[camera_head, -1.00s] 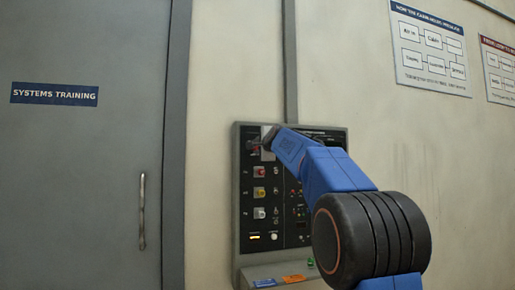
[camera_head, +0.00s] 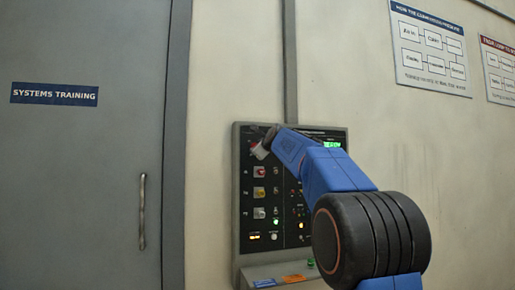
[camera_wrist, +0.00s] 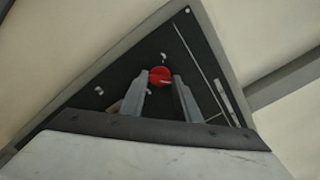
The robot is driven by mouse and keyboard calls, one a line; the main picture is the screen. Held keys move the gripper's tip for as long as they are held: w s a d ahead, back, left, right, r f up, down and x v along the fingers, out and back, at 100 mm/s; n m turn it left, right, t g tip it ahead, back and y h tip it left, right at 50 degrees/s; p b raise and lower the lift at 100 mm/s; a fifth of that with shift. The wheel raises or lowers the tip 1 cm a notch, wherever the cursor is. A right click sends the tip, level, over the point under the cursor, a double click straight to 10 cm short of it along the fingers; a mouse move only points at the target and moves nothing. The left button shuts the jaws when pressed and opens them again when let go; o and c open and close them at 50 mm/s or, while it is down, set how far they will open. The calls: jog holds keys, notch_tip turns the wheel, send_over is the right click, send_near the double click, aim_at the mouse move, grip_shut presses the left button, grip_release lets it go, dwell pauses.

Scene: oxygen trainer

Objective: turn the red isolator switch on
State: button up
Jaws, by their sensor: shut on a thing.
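The red isolator switch (camera_wrist: 160,75) is a round red knob on the dark panel. In the wrist view it sits between the tips of my gripper's two grey fingers (camera_wrist: 161,81), and my gripper is shut on it. The panel appears strongly tilted in that view. My blue arm hides the upper middle and right of the panel, and the switch is mostly covered there. A green display (camera_head: 332,145) is lit at the top right.
Below my gripper are a red knob (camera_head: 259,171), a yellow knob (camera_head: 259,191) and a grey knob (camera_head: 259,212). Several small lamps are lit. A sloped ledge (camera_head: 257,271) juts out below. A grey door (camera_head: 90,190) stands at left.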

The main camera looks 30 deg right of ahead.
jog(key=shift+f+m, duration=0.15)
jog(key=shift+m, duration=0.15)
jog(key=o, duration=1)
jog(key=shift+o, duration=0.2)
jog(key=shift+s, duration=0.15)
jog(key=v, duration=1.7)
